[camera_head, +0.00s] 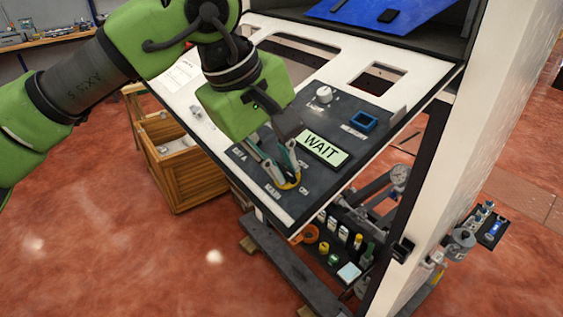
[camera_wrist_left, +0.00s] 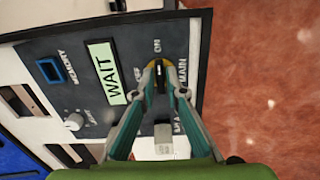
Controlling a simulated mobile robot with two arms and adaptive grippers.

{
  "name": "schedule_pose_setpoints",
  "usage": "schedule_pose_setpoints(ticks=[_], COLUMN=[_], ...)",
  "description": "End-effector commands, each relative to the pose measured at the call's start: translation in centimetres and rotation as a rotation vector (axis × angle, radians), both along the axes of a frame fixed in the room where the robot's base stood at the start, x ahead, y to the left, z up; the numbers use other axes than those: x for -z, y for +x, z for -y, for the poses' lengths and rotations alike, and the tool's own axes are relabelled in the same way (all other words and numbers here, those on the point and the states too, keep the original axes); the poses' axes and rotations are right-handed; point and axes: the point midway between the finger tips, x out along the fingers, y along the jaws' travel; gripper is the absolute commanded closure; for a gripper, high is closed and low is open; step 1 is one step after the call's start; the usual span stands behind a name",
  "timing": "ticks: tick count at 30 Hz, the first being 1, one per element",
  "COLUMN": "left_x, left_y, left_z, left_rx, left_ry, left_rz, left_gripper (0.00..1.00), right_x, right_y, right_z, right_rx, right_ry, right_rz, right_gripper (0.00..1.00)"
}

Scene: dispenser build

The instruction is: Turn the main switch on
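The main switch (camera_wrist_left: 160,76) is a dark handle on a round yellow plate, low on the dark control panel (camera_head: 346,103) near the ON, OFF and MAIN labels. In the head view its yellow plate (camera_head: 291,186) shows under the fingers. My left gripper (camera_head: 283,176) reaches down to it. In the left wrist view the fingertips (camera_wrist_left: 159,67) close in on both sides of the handle and appear to touch it. The fingers partly cover the handle, so its exact angle is hard to tell. The green display (camera_head: 325,146) reads WAIT. My right gripper is not in view.
A white knob (camera_head: 324,94) and a blue-framed square (camera_head: 363,121) sit higher on the panel. A pale rocker or block (camera_wrist_left: 163,137) is beside the switch. A wooden crate (camera_head: 187,181) stands left of the panel. Shelved parts (camera_head: 335,235) lie below its front edge.

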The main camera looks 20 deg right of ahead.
Motion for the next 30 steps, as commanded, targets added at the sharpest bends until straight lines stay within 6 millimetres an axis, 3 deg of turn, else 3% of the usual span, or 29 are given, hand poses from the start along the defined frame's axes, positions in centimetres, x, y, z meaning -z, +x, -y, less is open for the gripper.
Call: schedule_pose_setpoints(ticks=[14,30], left_x=[-0.7,-9.9], left_y=[0.0,-1.2], left_z=[-0.2,-3.8], left_rx=[-0.002,-0.003], left_ry=[-0.001,-0.001], left_rz=[0.0,0.001], left_gripper=[0.75,0.75], right_x=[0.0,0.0], right_y=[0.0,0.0], right_z=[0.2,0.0], right_rx=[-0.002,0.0], right_ry=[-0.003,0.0], right_rz=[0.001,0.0], right_gripper=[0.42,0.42])
